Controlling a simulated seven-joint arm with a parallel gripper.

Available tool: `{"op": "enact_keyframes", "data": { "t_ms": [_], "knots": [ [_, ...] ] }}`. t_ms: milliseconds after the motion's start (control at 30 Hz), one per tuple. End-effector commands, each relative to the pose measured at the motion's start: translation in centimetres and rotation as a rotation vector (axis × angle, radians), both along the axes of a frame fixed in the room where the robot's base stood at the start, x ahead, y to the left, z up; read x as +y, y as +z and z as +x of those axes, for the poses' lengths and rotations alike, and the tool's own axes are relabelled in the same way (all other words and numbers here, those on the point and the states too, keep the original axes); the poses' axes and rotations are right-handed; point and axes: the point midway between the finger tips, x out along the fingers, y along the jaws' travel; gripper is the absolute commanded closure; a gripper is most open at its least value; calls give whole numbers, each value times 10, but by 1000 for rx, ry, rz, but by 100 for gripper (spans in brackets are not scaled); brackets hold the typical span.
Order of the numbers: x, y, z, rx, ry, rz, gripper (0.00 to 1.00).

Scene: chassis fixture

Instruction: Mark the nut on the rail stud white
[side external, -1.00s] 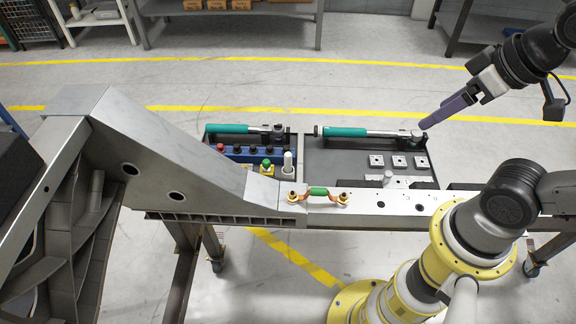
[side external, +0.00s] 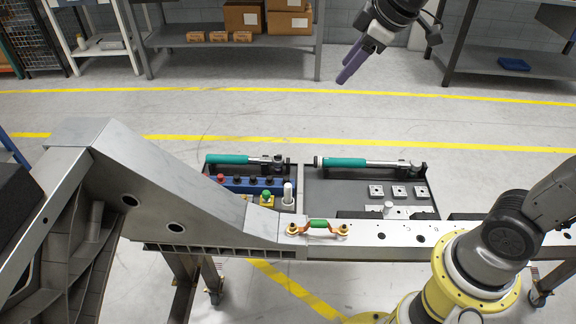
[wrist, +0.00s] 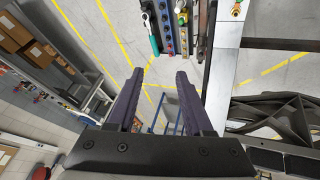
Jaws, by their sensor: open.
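A braided copper strap with a green sleeve (side external: 319,223) lies on the grey rail (side external: 385,232); it also shows at the top of the wrist view (wrist: 237,9). A brass-coloured nut (side external: 292,230) sits at its left end and another nut (side external: 342,230) at its right end. The studs are too small to make out, and I see no white mark on either nut. My gripper (side external: 346,76) is open and empty, high above the floor behind the trays. Its two purple fingers stand apart in the wrist view (wrist: 159,76). A white upright cylinder (side external: 288,194) stands in the left tray.
Behind the rail, the left tray holds a green-handled wrench (side external: 228,159), a blue rack (side external: 240,185) and a green-topped yellow block (side external: 266,199). The right tray (side external: 340,188) holds another green-handled wrench (side external: 350,162) and several square plates. A large sloped chassis piece (side external: 150,190) rises at left.

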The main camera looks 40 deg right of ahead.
Motion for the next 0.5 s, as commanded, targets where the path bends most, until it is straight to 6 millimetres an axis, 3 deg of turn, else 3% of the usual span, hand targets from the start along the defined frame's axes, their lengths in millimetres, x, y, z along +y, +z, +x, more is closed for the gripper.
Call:
{"op": "enact_keyframes", "data": {
  "t_ms": [33, 100, 267, 367, 500],
  "knots": [
    [1, -12, 23, 27, 26, -14, 49],
    [2, -29, 52, 58, 61, -32, 49],
    [5, -83, 110, 133, 133, -65, 49],
    [8, -127, 139, 189, 172, -78, 49],
    [11, -200, 168, 276, 212, -87, 49]
  ]
}}
